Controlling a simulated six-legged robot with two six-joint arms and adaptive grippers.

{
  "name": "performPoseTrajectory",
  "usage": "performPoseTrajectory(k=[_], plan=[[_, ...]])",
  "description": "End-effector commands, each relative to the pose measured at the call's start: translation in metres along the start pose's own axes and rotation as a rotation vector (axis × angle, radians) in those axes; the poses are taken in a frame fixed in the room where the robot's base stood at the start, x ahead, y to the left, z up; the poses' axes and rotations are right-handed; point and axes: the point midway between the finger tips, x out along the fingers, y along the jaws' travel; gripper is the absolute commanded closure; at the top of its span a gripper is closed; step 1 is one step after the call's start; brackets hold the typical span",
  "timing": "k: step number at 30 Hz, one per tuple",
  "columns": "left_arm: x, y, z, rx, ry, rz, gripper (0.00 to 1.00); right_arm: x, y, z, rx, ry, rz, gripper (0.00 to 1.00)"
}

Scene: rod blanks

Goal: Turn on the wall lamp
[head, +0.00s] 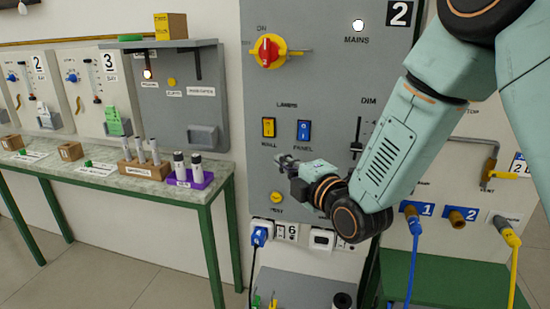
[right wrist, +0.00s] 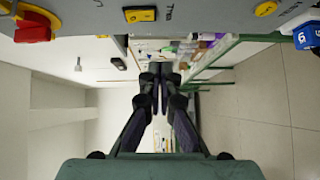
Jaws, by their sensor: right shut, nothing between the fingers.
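The grey control panel (head: 330,85) has a LAMPS group with a yellow rocker switch (head: 268,127) marked WALL and a blue rocker switch (head: 303,130) marked PANEL. I cannot tell the yellow switch's position. It also shows at the top of the right wrist view (right wrist: 140,14). My right gripper (head: 284,160) is shut and empty, just below the two switches in the head view and apart from the yellow one. Its fingers (right wrist: 160,76) are together in the right wrist view. My left gripper is out of view. I cannot identify the wall lamp itself.
A red and yellow rotary switch (head: 268,50) is above the rocker switches, and a white light (head: 358,25) glows by MAINS. A yellow TEST button (head: 277,198) and a blue plug (head: 260,236) are below. A green-legged bench (head: 110,172) stands at left.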

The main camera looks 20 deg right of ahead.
Motion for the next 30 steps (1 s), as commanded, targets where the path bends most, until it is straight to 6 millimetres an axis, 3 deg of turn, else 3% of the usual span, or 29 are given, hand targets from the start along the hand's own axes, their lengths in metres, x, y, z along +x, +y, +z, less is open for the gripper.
performPoseTrajectory(k=[7,23,26,30], plan=[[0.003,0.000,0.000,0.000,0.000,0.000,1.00,-0.020,-0.003,0.000,0.001,-0.001,0.000,1.00],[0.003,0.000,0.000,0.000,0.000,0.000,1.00,-0.023,-0.002,-0.001,0.005,0.000,0.001,1.00],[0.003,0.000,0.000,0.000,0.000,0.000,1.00,-0.023,-0.004,-0.001,0.065,0.000,-0.007,1.00],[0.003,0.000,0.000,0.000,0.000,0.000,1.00,-0.025,-0.019,0.001,0.302,-0.025,-0.071,1.00]])
